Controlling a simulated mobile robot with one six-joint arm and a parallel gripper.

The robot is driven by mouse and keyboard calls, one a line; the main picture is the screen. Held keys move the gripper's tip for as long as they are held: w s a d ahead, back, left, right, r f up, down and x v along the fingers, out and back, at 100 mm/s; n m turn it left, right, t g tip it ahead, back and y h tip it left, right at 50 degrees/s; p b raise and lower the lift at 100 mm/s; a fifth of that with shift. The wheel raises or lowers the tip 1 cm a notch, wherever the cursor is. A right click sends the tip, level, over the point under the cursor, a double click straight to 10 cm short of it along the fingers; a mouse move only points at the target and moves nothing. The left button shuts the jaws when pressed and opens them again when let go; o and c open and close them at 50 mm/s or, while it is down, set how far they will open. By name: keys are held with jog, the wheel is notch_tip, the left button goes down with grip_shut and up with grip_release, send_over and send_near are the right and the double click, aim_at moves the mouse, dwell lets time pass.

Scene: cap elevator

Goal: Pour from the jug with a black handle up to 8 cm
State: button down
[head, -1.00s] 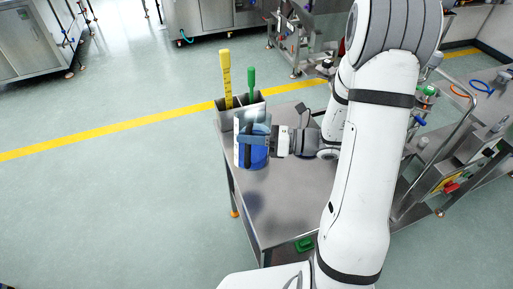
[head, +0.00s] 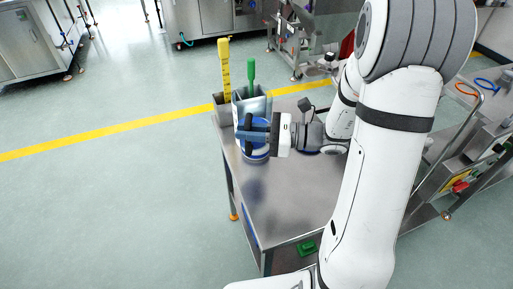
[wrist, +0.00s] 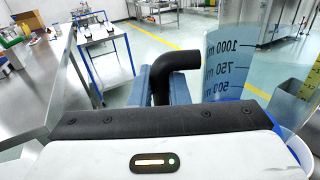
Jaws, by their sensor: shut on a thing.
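My gripper (head: 246,134) is shut on the black handle (wrist: 180,62) of a clear jug (wrist: 232,60) in the wrist view. The jug carries dark blue volume marks, seen mirrored. In the head view the jug (head: 256,107) is at the far left corner of the steel trolley, partly hidden by the fingers. A blue and white round shape (head: 258,156) shows just below the fingers; I cannot tell whether it is part of this jug or a separate vessel. The liquid level is not readable. A yellow measuring stick (head: 226,70) stands behind the jug.
A steel holder (head: 222,108) at the trolley's far left corner holds the stick and a green-handled tool (head: 251,72). The trolley top (head: 285,205) is clear in front. A cart with hoses (head: 465,165) stands to the right. Open floor lies left.

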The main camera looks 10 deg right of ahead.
aim_at(270, 113)
dwell(0.3)
jog(key=shift+s+r+p, duration=0.35)
jog(key=shift+p, duration=0.05)
jog(key=s, duration=0.1)
jog(key=s+r+p, duration=0.2)
jog(key=s, duration=0.1)
jog(key=shift+s+d+r, duration=0.1)
jog(key=shift+d+r, duration=0.05)
dwell(0.3)
jog(key=w+d+f+m+t+h, duration=0.1)
jog(key=w+d+t, duration=0.1)
jog(key=w, duration=0.1)
jog(key=w+d+f+m+t+h, duration=0.1)
jog(key=w+d+m+t, duration=0.1)
jog(key=w+t, duration=0.1)
jog(key=w+d+f+m+t+h, duration=0.1)
jog(key=w+d+m+t+h, duration=0.1)
jog(key=w, duration=0.3)
jog(key=shift+w+f+t, duration=0.15)
jog(key=shift+w+t, duration=0.05)
jog(key=shift+t, duration=0.1)
jog(key=w+d+f+m+t+h, duration=0.5)
jog(key=w+d+f+m+h, duration=0.1)
jog(key=w+d+h, duration=0.1)
jog(key=d+h, duration=0.1)
jog(key=d, duration=0.1)
jog(key=shift+w+d, duration=0.3)
